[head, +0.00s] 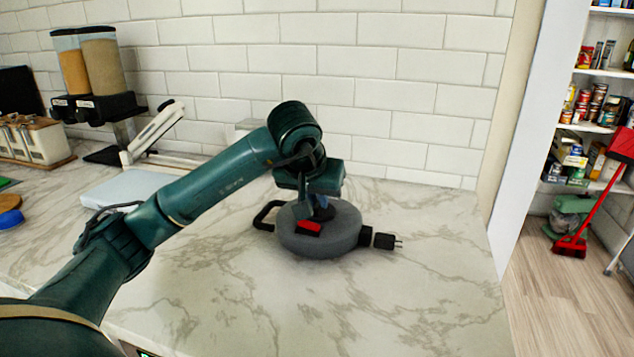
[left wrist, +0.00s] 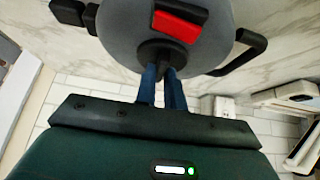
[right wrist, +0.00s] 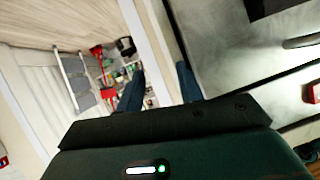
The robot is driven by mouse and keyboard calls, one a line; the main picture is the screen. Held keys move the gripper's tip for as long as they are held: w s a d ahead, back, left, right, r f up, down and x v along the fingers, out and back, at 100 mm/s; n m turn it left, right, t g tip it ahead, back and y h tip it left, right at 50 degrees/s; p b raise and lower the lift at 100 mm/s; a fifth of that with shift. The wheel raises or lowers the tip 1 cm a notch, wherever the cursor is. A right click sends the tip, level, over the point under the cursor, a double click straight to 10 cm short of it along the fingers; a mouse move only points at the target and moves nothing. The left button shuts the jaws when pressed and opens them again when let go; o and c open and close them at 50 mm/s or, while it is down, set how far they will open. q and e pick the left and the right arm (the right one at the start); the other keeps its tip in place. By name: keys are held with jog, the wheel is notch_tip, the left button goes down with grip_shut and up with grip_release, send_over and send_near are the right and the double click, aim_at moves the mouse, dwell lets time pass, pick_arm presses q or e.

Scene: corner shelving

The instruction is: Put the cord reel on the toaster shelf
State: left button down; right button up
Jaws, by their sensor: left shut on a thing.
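The cord reel (head: 322,232) is a grey disc with a red switch, a black handle on its left and a black plug on its right. It lies flat at the counter, on it or just above it; I cannot tell which. My left gripper (head: 319,208) comes down from above and is shut on the reel's dark centre knob. The left wrist view also shows the reel (left wrist: 200,50) with its knob between the fingertips (left wrist: 160,72). My right gripper (right wrist: 160,84) is open and empty, away from the reel. I cannot pick out a toaster on the pantry shelves (head: 590,128).
The marble counter (head: 420,290) is clear around the reel and ends at the right. A white-tiled wall (head: 390,100) stands behind. A white scale-like device (head: 130,185), dispensers (head: 90,75) and a canister rack (head: 40,140) stand left. A red broom (head: 590,210) stands by the pantry.

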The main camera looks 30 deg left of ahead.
pick_arm(q)
jog(key=shift+f, duration=0.1)
dwell(0.3)
jog(key=c, duration=1.9)
grip_release()
jog(key=shift+f, duration=0.2)
jog(key=o, duration=0.4)
